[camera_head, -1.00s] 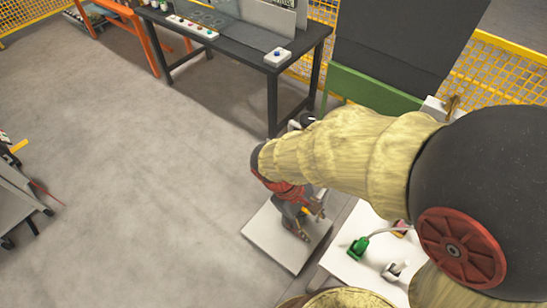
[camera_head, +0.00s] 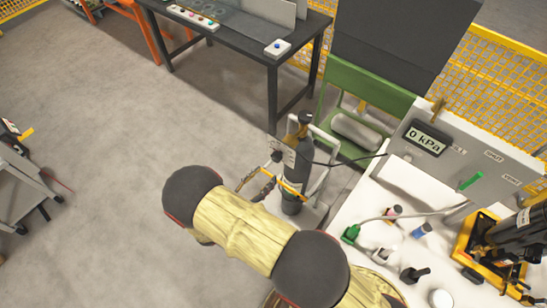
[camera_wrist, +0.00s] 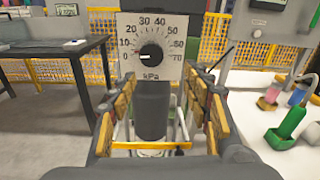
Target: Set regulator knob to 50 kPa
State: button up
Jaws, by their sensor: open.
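The regulator dial (camera_wrist: 165,72) is a pale square plate marked 0 to 70 kPa, upright ahead of my gripper in the wrist view. Its round black knob (camera_wrist: 151,52) has a white mark pointing left, near 0. My gripper (camera_wrist: 160,90) is open and empty, with yellow-padded fingers to either side below the dial; the knob is above the gap and apart from them. The plate stands in front of a dark gas cylinder (camera_head: 292,190) in the head view. The pressure display (camera_head: 426,140) reads 0 kPa.
A white table (camera_head: 360,205) with a green connector (camera_head: 351,233), hose and small bottles lies to the right. A black table (camera_head: 235,50) stands behind left, with a green chair (camera_head: 375,95) at the back. A yellow bar (camera_wrist: 150,145) crosses the cylinder's cart.

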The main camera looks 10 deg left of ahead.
aim_at(274, 159)
jog(key=shift+n+t+y, duration=0.3)
jog(key=shift+t, duration=0.1)
jog(key=x, duration=0.5)
jog(key=a+r+x, duration=0.1)
jog(key=x, duration=0.2)
jog(key=shift+w+r+p, duration=0.1)
jog(key=shift+w+p, duration=0.2)
jog(key=shift+c, duration=1.1)
jog(key=c, duration=0.9)
jog(key=shift+c, duration=0.2)
